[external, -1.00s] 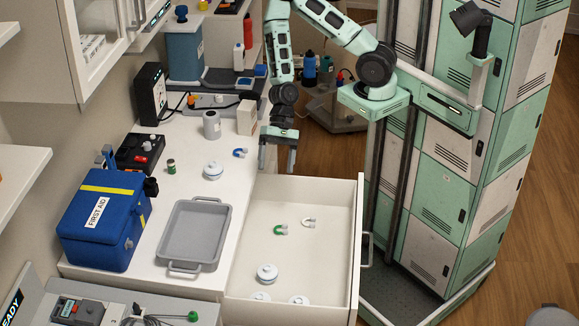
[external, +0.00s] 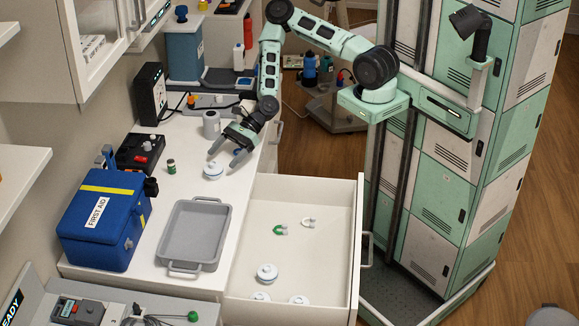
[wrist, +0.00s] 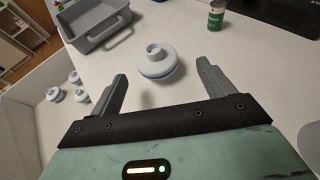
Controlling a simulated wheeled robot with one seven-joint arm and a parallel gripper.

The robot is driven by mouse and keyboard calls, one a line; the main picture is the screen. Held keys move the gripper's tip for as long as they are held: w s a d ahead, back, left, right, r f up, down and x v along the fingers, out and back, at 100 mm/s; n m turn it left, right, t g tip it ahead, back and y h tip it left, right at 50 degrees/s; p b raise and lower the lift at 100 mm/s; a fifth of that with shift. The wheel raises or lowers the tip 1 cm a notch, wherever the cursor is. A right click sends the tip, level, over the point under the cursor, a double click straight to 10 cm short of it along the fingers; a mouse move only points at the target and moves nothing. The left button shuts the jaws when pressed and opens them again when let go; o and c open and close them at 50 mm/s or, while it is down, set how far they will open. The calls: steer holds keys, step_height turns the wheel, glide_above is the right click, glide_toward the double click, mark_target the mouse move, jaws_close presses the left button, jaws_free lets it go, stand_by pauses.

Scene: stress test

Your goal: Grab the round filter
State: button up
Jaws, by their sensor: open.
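A round filter (external: 213,171), a pale grey-white disc with a raised neck, stands upright on the white counter (external: 185,144). My gripper (external: 226,155) is open, tilted down over the counter close to the filter. In the wrist view my gripper's fingers (wrist: 161,80) are spread wide with nothing between them. Similar round pieces (external: 267,273) lie in the open drawer; they also show at the wrist view's left (wrist: 80,95).

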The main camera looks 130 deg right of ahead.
mark_target(214, 167)
steer(key=x, duration=0.1)
steer(key=p+x, duration=0.1)
steer(key=x, duration=0.3)
steer(key=shift+w+a+r+p, duration=0.15)
steer(key=shift+a+r+p, duration=0.05)
steer(key=shift+a+p, duration=0.15)
steer(key=shift+w+f, duration=0.2)
steer(key=shift+w, duration=0.1)
steer(key=shift+c, duration=0.3)
steer(key=c, duration=1)
